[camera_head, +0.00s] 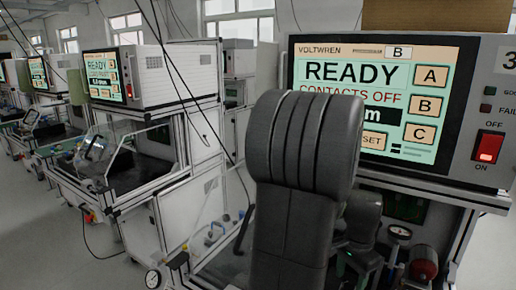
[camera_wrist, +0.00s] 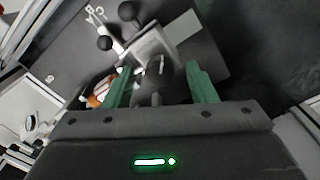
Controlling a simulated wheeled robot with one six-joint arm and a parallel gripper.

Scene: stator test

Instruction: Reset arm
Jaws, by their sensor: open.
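My gripper (camera_wrist: 162,72) shows in the wrist view as two green fingers standing apart, with nothing clearly held between them. In the head view my dark grey arm rises in the middle and hides part of the tester and the bench; the fingers cannot be seen there. Beyond the fingers in the wrist view is a grey metal fixture (camera_wrist: 152,46) with black round knobs (camera_wrist: 125,10). A coppery part (camera_wrist: 103,88) shows beside the left finger, partly hidden.
The tester's screen (camera_head: 338,72) reads READY and CONTACTS OFF. A lit red switch (camera_head: 489,147) is at its right. A red cylinder (camera_head: 424,263) and a gauge (camera_head: 400,232) sit below. Another bench with a clear guard (camera_head: 120,150) stands left. Grey floor (camera_head: 45,235) is open at lower left.

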